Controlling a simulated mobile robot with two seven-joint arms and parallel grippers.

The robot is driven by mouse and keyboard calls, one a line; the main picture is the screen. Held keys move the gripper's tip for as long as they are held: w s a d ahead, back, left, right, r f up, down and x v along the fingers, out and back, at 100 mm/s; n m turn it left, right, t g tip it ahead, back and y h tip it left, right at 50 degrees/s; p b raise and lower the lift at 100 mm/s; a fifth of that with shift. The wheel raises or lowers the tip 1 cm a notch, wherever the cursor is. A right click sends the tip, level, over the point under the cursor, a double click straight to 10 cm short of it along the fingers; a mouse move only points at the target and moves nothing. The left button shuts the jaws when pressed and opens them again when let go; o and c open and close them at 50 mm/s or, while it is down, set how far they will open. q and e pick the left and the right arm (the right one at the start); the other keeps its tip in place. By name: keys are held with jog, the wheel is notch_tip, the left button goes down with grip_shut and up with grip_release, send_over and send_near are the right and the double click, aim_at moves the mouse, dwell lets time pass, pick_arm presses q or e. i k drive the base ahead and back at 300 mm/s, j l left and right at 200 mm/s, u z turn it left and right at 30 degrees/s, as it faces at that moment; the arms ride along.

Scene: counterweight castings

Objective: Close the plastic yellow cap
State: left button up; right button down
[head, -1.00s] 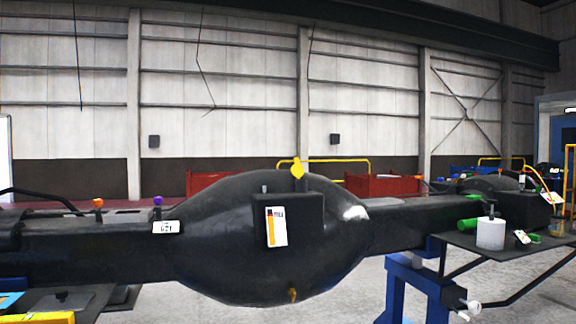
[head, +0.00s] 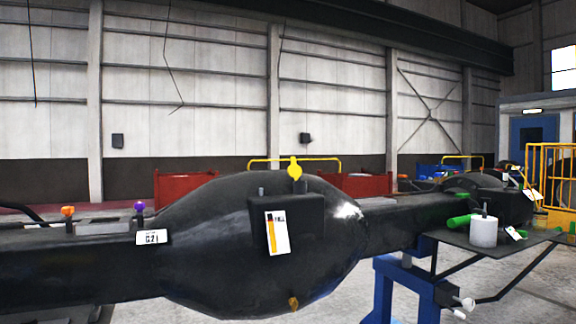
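A yellow cap (head: 295,168) stands on top of the large black casting (head: 220,240), at the upper edge of its bulging middle. It looks upright and pointed; I cannot tell from here whether it is open or closed. Neither of my grippers shows in the head view.
An orange cap (head: 68,211) and a purple cap (head: 140,206) stand on the casting's left arm near a white label (head: 152,237). A blue stand (head: 405,290) and a dark side table (head: 510,243) with a white canister (head: 483,232) are at right. Red bins stand behind.

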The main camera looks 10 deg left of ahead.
aim_at(294, 170)
jog(key=i+j, duration=0.1)
jog(key=j, duration=0.45)
jog(key=i+z, duration=0.15)
jog(key=i, duration=0.25)
jog(key=i+j+z, duration=0.1)
jog(key=i, duration=0.3)
